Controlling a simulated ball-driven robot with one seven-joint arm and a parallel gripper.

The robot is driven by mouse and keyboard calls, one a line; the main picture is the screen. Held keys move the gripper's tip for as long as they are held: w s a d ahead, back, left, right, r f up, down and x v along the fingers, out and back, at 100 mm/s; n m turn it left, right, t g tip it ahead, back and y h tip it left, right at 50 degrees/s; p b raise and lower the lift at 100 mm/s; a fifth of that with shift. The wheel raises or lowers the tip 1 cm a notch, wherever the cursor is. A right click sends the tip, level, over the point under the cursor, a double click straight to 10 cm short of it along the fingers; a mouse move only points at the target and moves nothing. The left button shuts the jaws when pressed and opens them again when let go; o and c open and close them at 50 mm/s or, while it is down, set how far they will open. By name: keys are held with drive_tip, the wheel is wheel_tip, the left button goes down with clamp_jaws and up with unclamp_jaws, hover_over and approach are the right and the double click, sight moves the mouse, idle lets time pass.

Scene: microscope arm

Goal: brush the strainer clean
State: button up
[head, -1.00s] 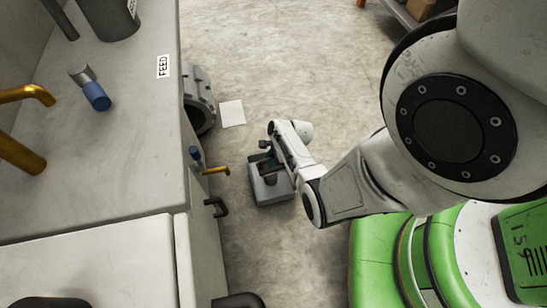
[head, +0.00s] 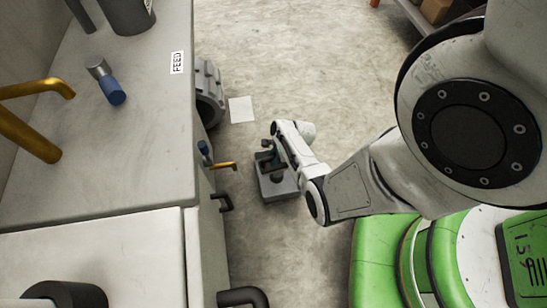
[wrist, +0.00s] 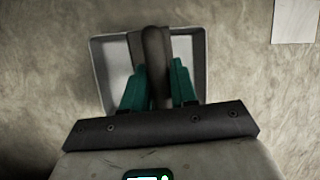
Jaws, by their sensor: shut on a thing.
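My gripper (wrist: 160,92) has teal fingers and is shut on a dark, rounded handle (wrist: 153,48) in the wrist view. Behind the handle is a pale grey, square, open box (wrist: 105,68). In the head view the gripper (head: 272,163) is low over the same grey box (head: 279,189), near the floor. The handle's lower end is hidden, so I cannot tell if it belongs to a brush or to the box. I cannot make out a strainer for sure.
A grey bench (head: 110,160) fills the left, with a blue-tipped valve (head: 113,92) and yellow pipes (head: 35,90) on it. A round ribbed part (head: 209,95) and a yellow lever (head: 222,166) jut from its side. A white sheet (head: 242,109) lies on the open floor.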

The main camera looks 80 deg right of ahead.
drive_tip(key=shift+s+d+f, duration=0.1)
drive_tip(key=shift+s+d, duration=0.25)
drive_tip(key=shift+s, duration=0.25)
drive_tip(key=shift+s+d, duration=0.3)
drive_tip(key=shift+s, duration=0.25)
drive_tip(key=shift+a, duration=0.1)
drive_tip(key=shift+w+a+p, duration=0.3)
drive_tip(key=shift+w+a, duration=0.05)
drive_tip(key=shift+w, duration=0.35)
drive_tip(key=shift+w+a+p, duration=0.25)
drive_tip(key=shift+w+a, duration=0.05)
drive_tip(key=shift+w, duration=0.35)
drive_tip(key=shift+s, duration=0.1)
drive_tip(key=shift+s+d, duration=0.35)
drive_tip(key=shift+s, duration=0.3)
drive_tip(key=shift+s+d, duration=0.35)
drive_tip(key=shift+s, duration=0.25)
